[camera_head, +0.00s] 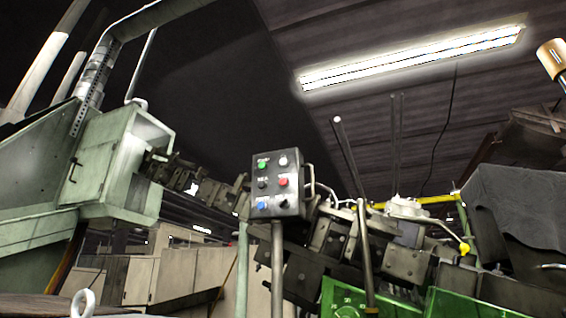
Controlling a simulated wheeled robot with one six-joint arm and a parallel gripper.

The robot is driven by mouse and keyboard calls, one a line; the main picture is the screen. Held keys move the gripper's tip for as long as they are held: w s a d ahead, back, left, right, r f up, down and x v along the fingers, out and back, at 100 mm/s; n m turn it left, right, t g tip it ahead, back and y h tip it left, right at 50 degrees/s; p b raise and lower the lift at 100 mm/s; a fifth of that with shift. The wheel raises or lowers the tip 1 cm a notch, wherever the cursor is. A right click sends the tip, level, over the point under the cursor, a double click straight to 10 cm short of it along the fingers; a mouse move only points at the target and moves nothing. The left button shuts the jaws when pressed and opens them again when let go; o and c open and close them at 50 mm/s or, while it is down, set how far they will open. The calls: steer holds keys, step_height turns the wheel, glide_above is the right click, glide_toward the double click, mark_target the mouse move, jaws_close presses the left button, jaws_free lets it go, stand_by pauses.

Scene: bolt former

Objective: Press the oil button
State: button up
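A dark control box (277,172) stands on a grey post (277,270) near the middle of the view. Its face carries several buttons in two columns. The left column has a green button (262,165) on top, a black one (262,184) in the middle and a blue one (262,205) at the bottom. The right column has a white button (283,161), a red button (283,183) and a dark knob (284,203). The small labels are too blurred to read, so I cannot tell which is the oil button. My gripper is not in view.
A pale green machine housing (120,165) stands at the left. Dark machine blocks (330,235) run behind the box, with a green machine part (450,303) at the lower right. A dark cloth-like cover (515,215) is at the right. A ceiling lamp (415,60) is overhead.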

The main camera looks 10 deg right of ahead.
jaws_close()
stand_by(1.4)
